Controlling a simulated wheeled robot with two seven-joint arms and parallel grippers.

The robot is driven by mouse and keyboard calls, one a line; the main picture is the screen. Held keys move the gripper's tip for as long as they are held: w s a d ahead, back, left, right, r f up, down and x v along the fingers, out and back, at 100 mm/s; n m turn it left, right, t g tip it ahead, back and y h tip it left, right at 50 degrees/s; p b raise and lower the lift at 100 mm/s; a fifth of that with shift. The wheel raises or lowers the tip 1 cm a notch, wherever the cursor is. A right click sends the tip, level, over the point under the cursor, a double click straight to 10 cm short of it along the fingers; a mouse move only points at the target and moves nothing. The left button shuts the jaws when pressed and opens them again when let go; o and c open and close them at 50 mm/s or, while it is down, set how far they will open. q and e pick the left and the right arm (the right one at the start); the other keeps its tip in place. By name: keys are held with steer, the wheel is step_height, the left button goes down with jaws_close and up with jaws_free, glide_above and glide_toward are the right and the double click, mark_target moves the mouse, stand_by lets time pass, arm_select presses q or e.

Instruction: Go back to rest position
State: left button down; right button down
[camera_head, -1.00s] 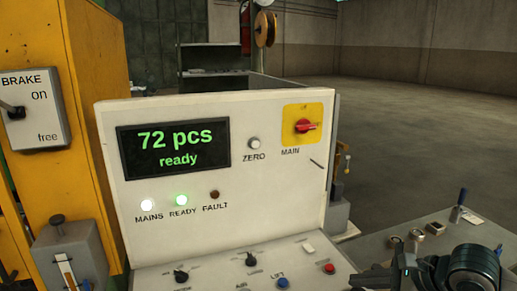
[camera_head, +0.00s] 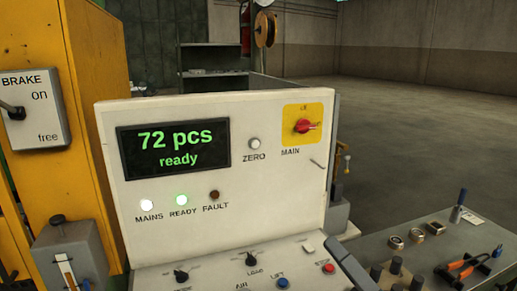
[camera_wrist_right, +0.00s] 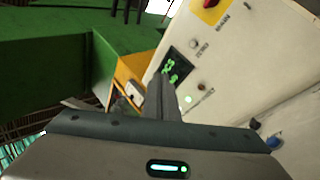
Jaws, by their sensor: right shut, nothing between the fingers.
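The control panel (camera_head: 250,215) stands in the middle of the head view, its display (camera_head: 174,150) reading "72 pcs ready". The MAINS lamp (camera_head: 147,205) and green READY lamp (camera_head: 182,200) are lit; the FAULT lamp (camera_head: 214,195) is dark. My left gripper is in neither current view.
The red MAIN switch (camera_head: 305,126) sits on a yellow plate. A brake box (camera_head: 33,110) is on the yellow frame at left. A grey bench (camera_head: 450,240) at right carries orange-handled pliers (camera_head: 468,264) and small parts. Open floor (camera_head: 420,140) lies behind.

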steer(key=d+f+m+g+h, duration=0.1)
steer(key=d+f+m+h, duration=0.6)
steer(key=f+m+h, duration=0.5)
steer(key=d+f+m+g+h, duration=0.1)
steer(key=d+f+m+h, duration=0.6)
steer(key=f+m, duration=0.45)
steer(key=s+f+m+g, duration=0.5)
steer(key=s+f, duration=0.4)
steer(key=f, duration=0.2)
steer(key=s+a+f+m+g+y, duration=0.1)
steer(key=s+a+f+g, duration=0.3)
steer(key=s, duration=0.4)
steer(key=s+a+f+m+g+y, duration=0.1)
steer(key=s+a+f+g+y, duration=0.15)
steer(key=s+f, duration=0.45)
step_height(320, 180, down, 23)
steer(key=g, duration=0.1)
arm_select(q)
steer(key=shift+s+a+f, duration=0.15)
steer(key=shift+s+a, duration=0.05)
steer(key=shift+s, duration=0.3)
arm_select(e)
steer(key=s+d+f, duration=0.1)
steer(key=s+f, duration=0.6)
steer(key=f, duration=0.3)
steer(key=s+d+f, duration=0.1)
steer(key=s+f, duration=0.7)
steer(key=f, duration=0.2)
steer(key=shift+g+h, duration=0.35)
